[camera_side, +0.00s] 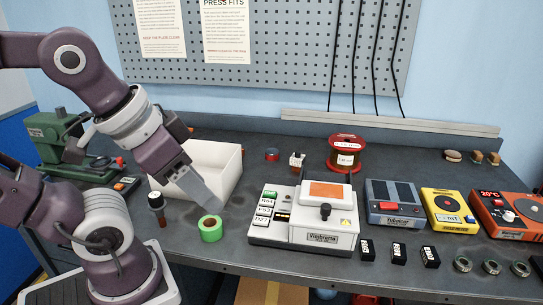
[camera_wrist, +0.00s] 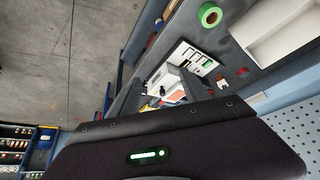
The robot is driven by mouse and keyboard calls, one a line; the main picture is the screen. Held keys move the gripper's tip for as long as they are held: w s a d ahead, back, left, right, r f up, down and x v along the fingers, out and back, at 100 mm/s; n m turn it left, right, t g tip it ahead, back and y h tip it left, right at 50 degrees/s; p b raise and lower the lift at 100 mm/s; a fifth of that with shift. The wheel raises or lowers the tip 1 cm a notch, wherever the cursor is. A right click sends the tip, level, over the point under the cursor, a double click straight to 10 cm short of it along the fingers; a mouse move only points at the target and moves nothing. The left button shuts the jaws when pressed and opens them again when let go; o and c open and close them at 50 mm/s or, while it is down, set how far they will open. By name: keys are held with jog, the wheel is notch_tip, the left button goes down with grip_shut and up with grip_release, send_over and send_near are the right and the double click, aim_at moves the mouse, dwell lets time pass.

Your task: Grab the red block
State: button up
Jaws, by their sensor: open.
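A small red piece (camera_side: 272,154) lies at the back of the bench, right of the white bin, in the side view; it is too small to tell whether it is a block. Two small red patches show in the wrist view, one of them at the bench's far part (camera_wrist: 241,71); I cannot tell which is the block. My gripper (camera_side: 214,207) points down and to the right, above or beside the green tape roll (camera_side: 211,229), to the front left of the red piece and apart from it.
The white bin (camera_side: 228,174) stands behind my gripper. A red spool (camera_side: 345,153) and a small white-topped block (camera_side: 296,161) are near the red piece. A green vice (camera_side: 62,140) is at left.

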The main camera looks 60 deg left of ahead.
jog(key=shift+o, duration=1.2)
